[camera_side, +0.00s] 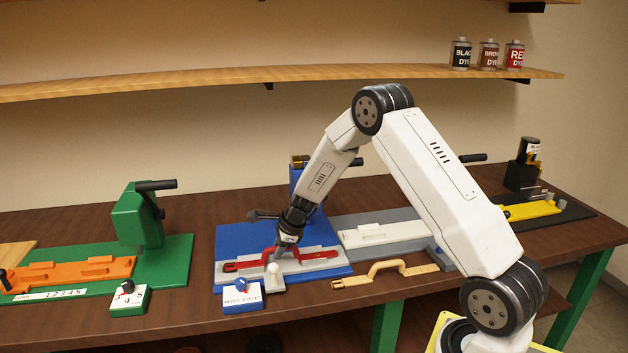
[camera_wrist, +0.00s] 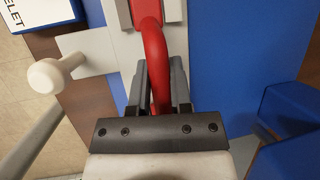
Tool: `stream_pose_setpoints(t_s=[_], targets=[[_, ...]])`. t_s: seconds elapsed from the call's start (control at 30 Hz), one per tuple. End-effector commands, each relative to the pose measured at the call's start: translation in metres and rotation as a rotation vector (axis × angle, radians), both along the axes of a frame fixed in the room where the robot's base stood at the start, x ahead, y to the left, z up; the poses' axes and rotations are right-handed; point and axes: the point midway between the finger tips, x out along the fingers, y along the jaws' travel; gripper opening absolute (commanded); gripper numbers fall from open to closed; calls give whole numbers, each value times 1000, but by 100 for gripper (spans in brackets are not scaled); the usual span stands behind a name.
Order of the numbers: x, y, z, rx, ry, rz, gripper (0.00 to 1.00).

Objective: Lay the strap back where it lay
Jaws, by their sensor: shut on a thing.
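A red strap (camera_side: 318,255) with a raised arch in its middle lies along the grey fixture (camera_side: 300,276) on the blue base (camera_side: 228,238). My gripper (camera_side: 290,238) is at the strap's arch, shut on it. In the wrist view the red strap (camera_wrist: 156,55) runs up from between the two dark fingers (camera_wrist: 160,92) onto the pale fixture. Whether the strap rests fully in the fixture or sits slightly above it, I cannot tell. A similar tan strap (camera_side: 385,272) with an arch lies on the table front, right of the blue base.
A white knob (camera_side: 272,268) stands at the fixture's front, by a small labelled box (camera_side: 242,297). A grey station (camera_side: 385,231) and a yellow piece (camera_side: 530,210) are right.

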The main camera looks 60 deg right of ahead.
Motion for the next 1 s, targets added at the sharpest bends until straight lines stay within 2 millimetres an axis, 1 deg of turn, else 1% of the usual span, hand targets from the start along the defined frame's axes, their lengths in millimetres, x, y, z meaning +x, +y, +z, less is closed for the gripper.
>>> stream_pose_setpoints(t_s=[0.37, 0.4, 0.5, 0.83, 1.0], targets=[[0, 0, -3, 0, -1, 0, 0], [0, 0, -3, 0, -1, 0, 31], [0, 0, -3, 0, -1, 0, 60], [0, 0, -3, 0, 0, 0, 60], [-2, -1, 1, 0, -1, 0, 60]])
